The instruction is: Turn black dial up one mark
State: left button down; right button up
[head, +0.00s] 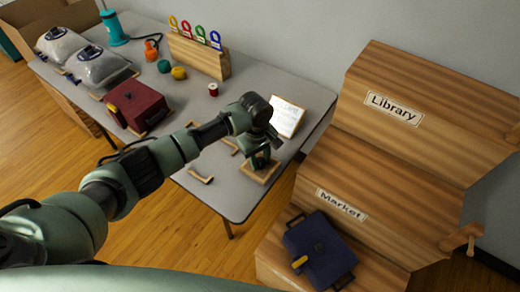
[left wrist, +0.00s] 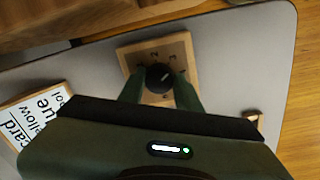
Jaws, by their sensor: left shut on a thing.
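The black dial (left wrist: 159,76) sits on a square wooden board (left wrist: 128,54) with dark marks around it, in the left wrist view. A light pointer line shows on the dial's top, but which mark it meets is too small to tell. My left gripper (left wrist: 160,92) is over the board, with its green fingers on both sides of the dial, shut on it. In the head view my left gripper (head: 260,160) points down at the wooden board (head: 262,174) near the table's front right corner, and hides the dial. My right gripper is not in view.
A white card (head: 287,116) stands on the grey table (head: 255,88) behind the gripper. Small wooden brackets (head: 200,178) lie left of it. A dark red box (head: 138,105) is farther left. Stepped wooden shelves (head: 385,165), labelled Library and Market, stand right, with a blue box (head: 318,250).

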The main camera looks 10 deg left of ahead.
pick_arm(q)
jog(key=shift+r+m+p, duration=0.2)
jog(key=shift+m+p, duration=0.3)
jog(key=shift+p, duration=0.1)
jog(key=shift+m+p, duration=0.5)
jog(key=shift+m, duration=0.1)
jog(key=m+p, duration=0.1)
jog(key=m, duration=0.3)
jog(key=shift+f, duration=0.15)
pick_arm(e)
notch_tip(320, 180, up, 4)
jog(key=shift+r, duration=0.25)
pick_arm(q)
jog(key=shift+m, duration=0.3)
jog(key=c, duration=1)
grip_release()
